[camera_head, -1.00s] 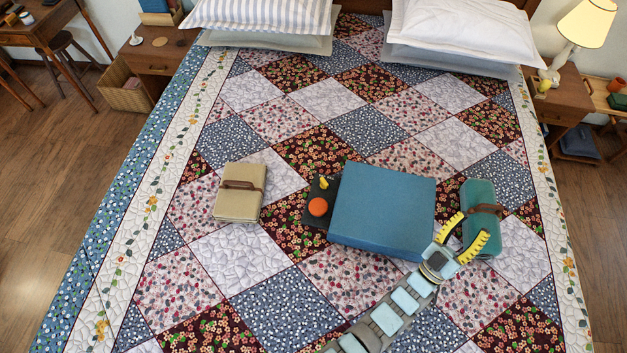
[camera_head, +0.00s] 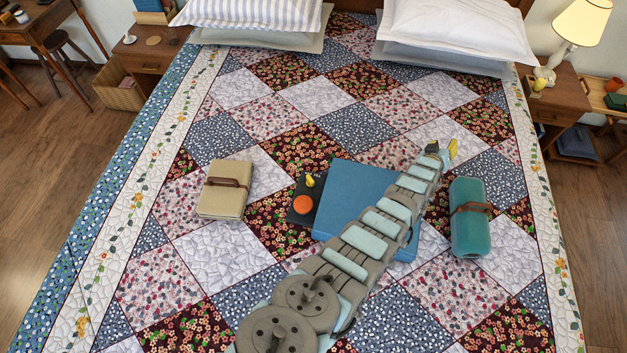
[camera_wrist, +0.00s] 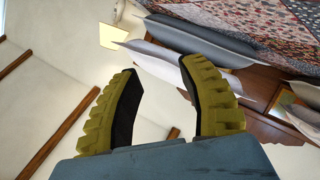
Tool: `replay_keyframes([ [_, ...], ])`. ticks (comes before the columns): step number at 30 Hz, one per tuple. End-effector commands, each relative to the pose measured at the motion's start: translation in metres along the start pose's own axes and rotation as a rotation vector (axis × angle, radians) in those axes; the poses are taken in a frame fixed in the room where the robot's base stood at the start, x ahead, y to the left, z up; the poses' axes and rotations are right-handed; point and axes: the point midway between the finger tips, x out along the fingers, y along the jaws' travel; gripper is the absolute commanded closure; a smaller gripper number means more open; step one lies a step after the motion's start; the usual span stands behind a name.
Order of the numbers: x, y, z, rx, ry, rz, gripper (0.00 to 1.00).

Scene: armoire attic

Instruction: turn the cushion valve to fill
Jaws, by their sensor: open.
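The blue cushion (camera_head: 345,200) lies flat on the quilt in the middle of the bed. A dark panel (camera_head: 308,197) sits at its left edge, with a small yellow valve knob (camera_head: 310,181) toward the back and a round orange button (camera_head: 303,204) in front of it. My arm crosses over the cushion and hides part of its right side. My gripper (camera_head: 442,152) is beyond the cushion's far right corner, above the quilt. In the wrist view my gripper (camera_wrist: 164,105) has its two yellow fingers spread apart with nothing between them.
A beige strapped case (camera_head: 224,190) lies left of the panel. A teal strapped case (camera_head: 469,220) lies right of the cushion. Pillows (camera_head: 455,35) line the head of the bed, and a lamp (camera_head: 580,30) stands at the right. The quilt behind the cushion is clear.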

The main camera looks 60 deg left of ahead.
Motion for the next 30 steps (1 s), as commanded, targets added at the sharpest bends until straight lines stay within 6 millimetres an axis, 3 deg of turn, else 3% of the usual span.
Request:
replay_keyframes([
  [1,0.005,-0.011,-0.012,-0.013,-0.031,-0.030,0.59],
  [8,0.001,-0.066,-0.035,-0.086,-0.219,-0.187,0.59],
  [14,-0.029,-0.119,-0.058,-0.153,-0.373,-0.345,0.59],
  [20,-0.081,-0.173,-0.083,-0.226,-0.513,-0.520,0.59],
  [30,-0.214,-0.251,-0.126,-0.377,-0.709,-0.845,0.59],
])
